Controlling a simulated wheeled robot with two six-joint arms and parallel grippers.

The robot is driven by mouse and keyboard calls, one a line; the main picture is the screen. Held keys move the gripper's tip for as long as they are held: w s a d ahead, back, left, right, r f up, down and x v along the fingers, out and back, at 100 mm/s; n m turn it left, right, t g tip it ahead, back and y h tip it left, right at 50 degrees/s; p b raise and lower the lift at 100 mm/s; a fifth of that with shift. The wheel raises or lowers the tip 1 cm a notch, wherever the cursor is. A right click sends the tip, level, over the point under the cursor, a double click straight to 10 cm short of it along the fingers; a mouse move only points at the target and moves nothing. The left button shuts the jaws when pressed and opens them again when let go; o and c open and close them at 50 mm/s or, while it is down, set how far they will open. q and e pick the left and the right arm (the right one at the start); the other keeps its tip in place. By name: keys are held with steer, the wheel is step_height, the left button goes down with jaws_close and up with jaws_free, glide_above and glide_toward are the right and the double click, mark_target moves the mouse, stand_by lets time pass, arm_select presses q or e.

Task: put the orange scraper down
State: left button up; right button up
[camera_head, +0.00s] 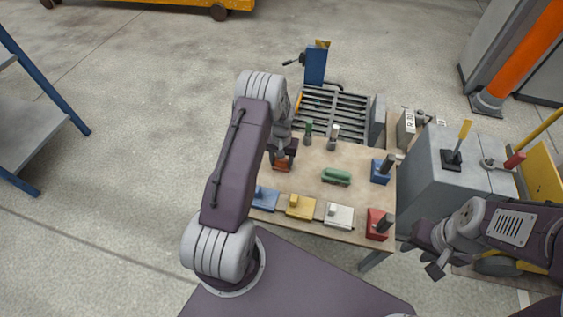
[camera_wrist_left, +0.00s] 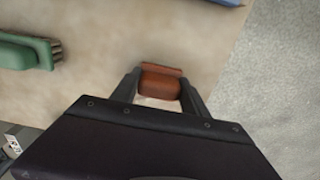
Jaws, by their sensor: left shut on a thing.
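The orange scraper (camera_head: 281,165) is over the left part of the wooden table, its lower part showing below my left gripper (camera_head: 283,156). In the left wrist view the orange-brown scraper (camera_wrist_left: 160,84) sits between the two fingers of my left gripper (camera_wrist_left: 159,97). The gripper is shut on it. I cannot tell whether the scraper touches the tabletop. My right gripper (camera_head: 437,268) is at the lower right, off the table's right side, with nothing visible in it; its jaw opening is unclear.
The wooden table (camera_head: 310,180) carries a green brush (camera_head: 336,176), also in the left wrist view (camera_wrist_left: 28,52). Blue (camera_head: 265,198), yellow (camera_head: 300,206), white (camera_head: 339,215) and red (camera_head: 377,224) pieces line the front edge. A slatted rack (camera_head: 335,108) stands behind. Bare tabletop surrounds the scraper.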

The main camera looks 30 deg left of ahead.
arm_select(q)
steer(key=o, duration=1.6)
step_height(320, 180, up, 12)
steer(key=p, duration=0.6)
steer(key=s+d+r+m, duration=0.1)
steer(key=s+d+r, duration=0.4)
steer(key=s, duration=0.4)
steer(key=s+d+r+m+t, duration=0.1)
steer(key=s+d+r, duration=0.5)
steer(key=s, duration=0.3)
steer(key=shift+r, duration=0.55)
steer(key=shift+s+r, duration=0.1)
steer(key=shift+r, duration=0.05)
